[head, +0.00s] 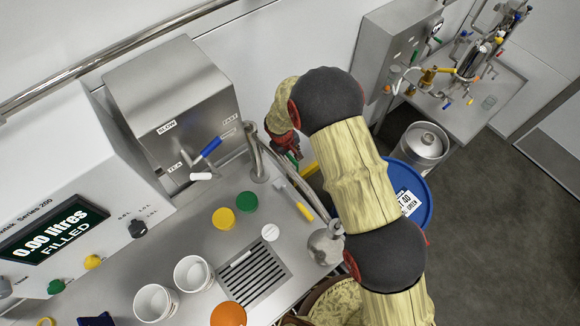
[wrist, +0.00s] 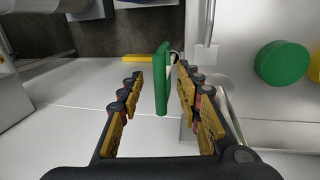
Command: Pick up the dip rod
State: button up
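My gripper (wrist: 158,85) is open, its two fingers spread wide in the wrist view. A thin upright green piece (wrist: 162,80) stands between the fingers, with gaps visible on both sides. A yellow bar (wrist: 150,58) lies behind it. In the head view my gripper (head: 290,148) is beyond the counter's far edge, partly hidden by my arm. A yellow bar (head: 309,170) shows just below it. A yellow-handled tool (head: 304,211) lies on the counter. I cannot tell which of these is the dip rod.
The steel counter (head: 190,240) holds a green disc (head: 247,202), a yellow disc (head: 223,218), two white cups (head: 192,273) and a drain grille (head: 262,282). A steel post (head: 257,160) rises near my gripper. A blue drum (head: 418,190) stands beyond my arm. Floor at right is clear.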

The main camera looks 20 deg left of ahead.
jog(key=shift+f, duration=0.15)
jog(key=shift+c, duration=1)
grip_shut()
